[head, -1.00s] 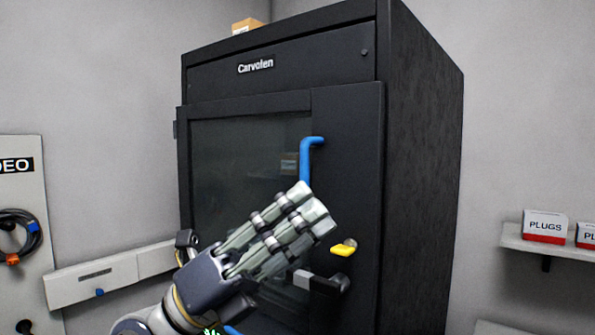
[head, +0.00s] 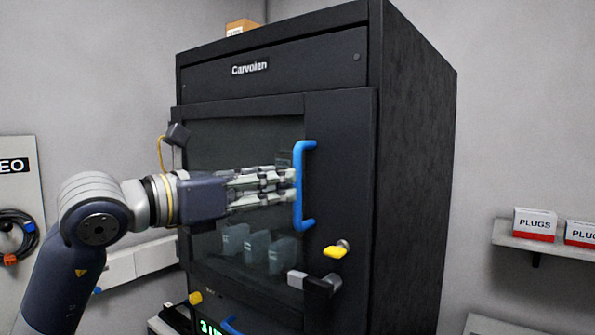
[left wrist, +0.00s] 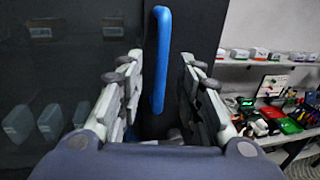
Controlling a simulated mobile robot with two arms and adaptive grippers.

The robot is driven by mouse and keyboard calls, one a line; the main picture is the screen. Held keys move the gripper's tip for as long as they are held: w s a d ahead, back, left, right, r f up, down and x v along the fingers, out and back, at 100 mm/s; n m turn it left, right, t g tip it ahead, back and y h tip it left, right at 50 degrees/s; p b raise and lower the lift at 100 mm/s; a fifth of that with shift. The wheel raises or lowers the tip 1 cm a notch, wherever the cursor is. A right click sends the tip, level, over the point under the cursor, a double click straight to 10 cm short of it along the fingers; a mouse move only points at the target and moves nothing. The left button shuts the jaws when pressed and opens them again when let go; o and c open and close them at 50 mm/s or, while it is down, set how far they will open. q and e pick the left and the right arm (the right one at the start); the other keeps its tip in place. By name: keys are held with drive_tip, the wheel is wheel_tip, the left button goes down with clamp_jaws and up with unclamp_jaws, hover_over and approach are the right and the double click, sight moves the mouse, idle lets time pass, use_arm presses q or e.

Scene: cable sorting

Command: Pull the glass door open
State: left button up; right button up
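The glass door (head: 225,135) is the dark glazed front of a black cabinet and looks closed. Its blue vertical handle (head: 300,190) is on the right part of the door. A yellow key-like knob (head: 337,249) and a black-and-grey latch (head: 316,283) sit below the handle. My left gripper (head: 290,185) is level with the handle's middle, its fingertips close to it. In the left wrist view the fingers of my left gripper (left wrist: 161,75) are apart, with the blue handle (left wrist: 160,60) between them; I cannot tell contact. My right gripper is not in view.
The black cabinet (head: 415,170) fills the middle. A shelf (head: 520,242) with plug boxes (head: 535,224) is on the right wall. A panel with a coiled cable (head: 18,235) is at the left. A cardboard box (head: 242,27) is on top of the cabinet.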

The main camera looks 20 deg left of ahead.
sight(298, 219)
use_arm(q)
drive_tip(key=p+x, duration=0.2)
drive_tip(key=x, duration=0.3)
drive_tip(key=shift+w+d, duration=0.25)
drive_tip(key=shift+d, duration=0.05)
clamp_jaws()
